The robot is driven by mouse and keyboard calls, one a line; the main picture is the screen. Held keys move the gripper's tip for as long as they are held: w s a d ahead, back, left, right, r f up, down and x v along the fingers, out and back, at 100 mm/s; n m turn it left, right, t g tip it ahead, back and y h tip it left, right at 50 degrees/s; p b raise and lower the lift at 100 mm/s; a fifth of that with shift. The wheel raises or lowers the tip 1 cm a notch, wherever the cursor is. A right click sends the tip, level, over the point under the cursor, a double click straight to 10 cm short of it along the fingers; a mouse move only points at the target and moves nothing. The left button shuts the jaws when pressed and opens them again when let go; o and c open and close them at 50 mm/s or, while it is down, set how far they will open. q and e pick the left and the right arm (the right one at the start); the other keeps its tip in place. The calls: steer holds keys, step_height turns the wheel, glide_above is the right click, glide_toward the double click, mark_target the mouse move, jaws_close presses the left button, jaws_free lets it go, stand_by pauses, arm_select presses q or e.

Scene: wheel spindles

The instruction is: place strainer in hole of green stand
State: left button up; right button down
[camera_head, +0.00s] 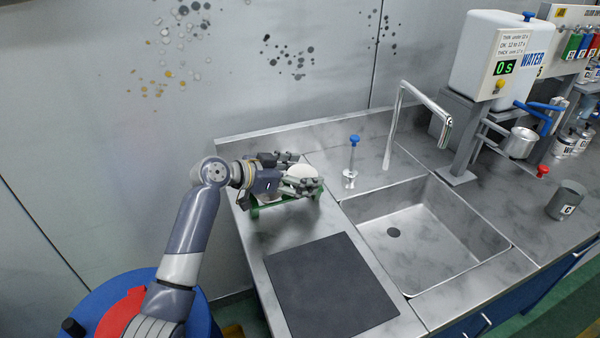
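My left gripper (297,172) reaches in over the left end of the steel counter, near the back wall. Its fingers are spread apart. A round white thing (305,172), which may be the strainer, shows between and just beyond the fingertips; whether they touch it is too small to tell. The green stand (255,209) is directly below the gripper on the counter and is mostly hidden by it. Another pale patch shows under the gripper at the stand. The stand's holes cannot be made out. My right gripper is not in view.
A dark square mat (330,286) lies in front of the stand. A sink (425,240) with a tall faucet (398,115) is to the right. A small blue-topped fitting (353,160) stands behind the sink. A white water tank (497,60), a pot (519,143) and a grey cup (566,200) are further right.

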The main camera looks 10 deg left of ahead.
arm_select(q)
steer(key=shift+s+a+f+y, duration=0.1)
steer(key=shift+a+f+y, duration=0.05)
steer(key=shift+f, duration=0.4)
steer(key=shift+s+a+f+y, duration=0.1)
steer(key=shift+a+f+y, duration=0.05)
steer(key=shift+f, duration=0.35)
steer(key=shift+r+p, duration=0.3)
steer(key=shift+w+r+p, duration=0.15)
steer(key=shift+r+p, duration=0.2)
steer(key=shift+r, duration=0.1)
steer(key=a, duration=0.1)
steer(key=s+a, duration=0.1)
steer(key=b, duration=0.1)
steer(key=shift+s+a+r, duration=0.25)
steer(key=shift+s+a, duration=0.1)
steer(key=shift+a, duration=0.05)
steer(key=v, duration=0.8)
steer(key=shift+w+d+r+b, duration=0.1)
steer(key=shift+d+r+b, duration=0.1)
steer(key=shift+r+b, duration=0.15)
steer(key=shift+s+a+r, duration=0.2)
steer(key=shift+s+r, duration=0.05)
steer(key=shift+s, duration=0.05)
